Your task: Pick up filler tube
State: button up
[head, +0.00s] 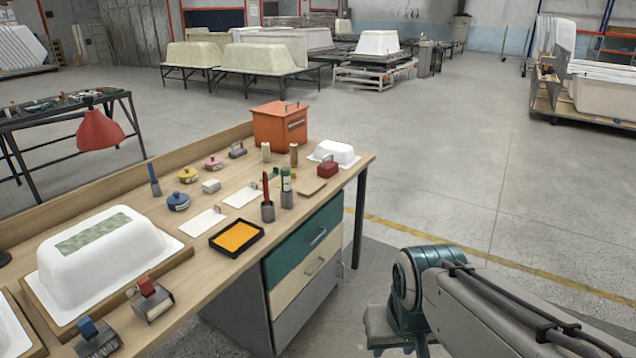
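On the wooden workbench (185,262), a white tube with a green top (286,181) stands upright in a grey cup (287,199). It may be the filler tube; I cannot read any label. A red slim item (267,186) stands in another grey cup (268,212) just to its left and nearer. My arm shows at the lower right, off the bench and well right of these cups. I cannot make out gripper fingers.
A black tray with orange inside (237,237) lies near the cups. An orange box (280,128) stands at the bench's far end. A white tub shell (100,262) and a red-handled roller (150,298) are at the left. Floor right of the bench is clear.

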aim_at(285, 172)
jog(key=z, duration=0.25)
jog(key=k, duration=0.35)
jog(key=z, duration=0.55)
jog(key=i, duration=1.45)
jog(key=u, duration=0.9)
jog(key=i, duration=1.05)
jog(key=u, duration=1.35)
jog(key=i, duration=0.4)
jog(key=u, duration=0.25)
